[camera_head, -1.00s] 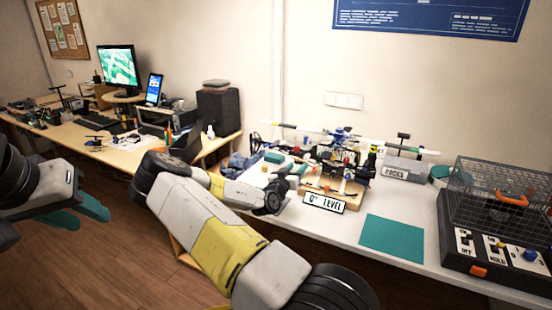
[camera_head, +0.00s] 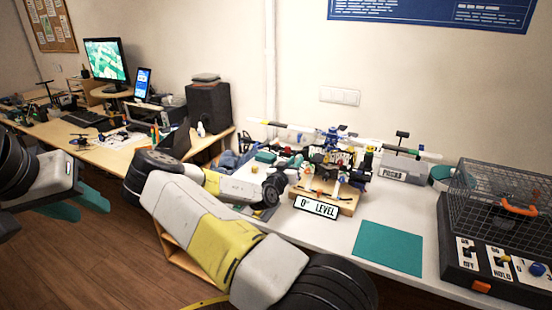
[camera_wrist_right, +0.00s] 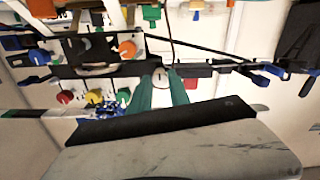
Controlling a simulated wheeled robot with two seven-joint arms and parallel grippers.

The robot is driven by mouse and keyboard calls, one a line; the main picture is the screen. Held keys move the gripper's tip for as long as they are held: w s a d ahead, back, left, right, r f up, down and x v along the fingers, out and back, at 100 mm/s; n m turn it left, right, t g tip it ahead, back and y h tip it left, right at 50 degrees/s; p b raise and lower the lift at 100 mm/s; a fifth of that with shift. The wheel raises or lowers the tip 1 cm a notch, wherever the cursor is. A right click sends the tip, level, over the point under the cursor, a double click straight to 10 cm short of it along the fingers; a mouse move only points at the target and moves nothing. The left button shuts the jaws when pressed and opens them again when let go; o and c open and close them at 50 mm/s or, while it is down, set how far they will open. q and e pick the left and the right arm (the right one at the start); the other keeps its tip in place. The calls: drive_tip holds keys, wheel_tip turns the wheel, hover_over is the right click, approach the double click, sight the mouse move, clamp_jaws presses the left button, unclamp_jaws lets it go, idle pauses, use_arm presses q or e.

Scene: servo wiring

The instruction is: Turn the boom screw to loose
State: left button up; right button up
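A small helicopter model (camera_head: 335,160) stands on a wooden stand with a "0° LEVEL" sign (camera_head: 316,207) on the white table. My right arm reaches to its left side. In the right wrist view, the teal fingers of my right gripper (camera_wrist_right: 160,86) stand either side of a small pale round piece (camera_wrist_right: 160,76) beside a dark bar. I cannot tell whether they touch it or whether it is the boom screw. Orange (camera_wrist_right: 127,49), red (camera_wrist_right: 65,97) and yellow (camera_wrist_right: 92,95) knobs lie left of the fingers. My left gripper (camera_head: 88,208) is open and empty above the floor.
A teal mat (camera_head: 388,248) lies right of the stand. A wire cage on a dark switch box (camera_head: 500,240) stands at the right end. A grey parts bin (camera_head: 403,168) is behind. A wooden desk (camera_head: 60,138) with a monitor (camera_head: 105,62) is at the left.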

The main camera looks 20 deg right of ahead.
clamp_jaws()
drive_tip(key=shift+f+n, duration=0.15)
drive_tip(key=shift+n, duration=7.75)
drive_tip(key=o, duration=0.5)
unclamp_jaws()
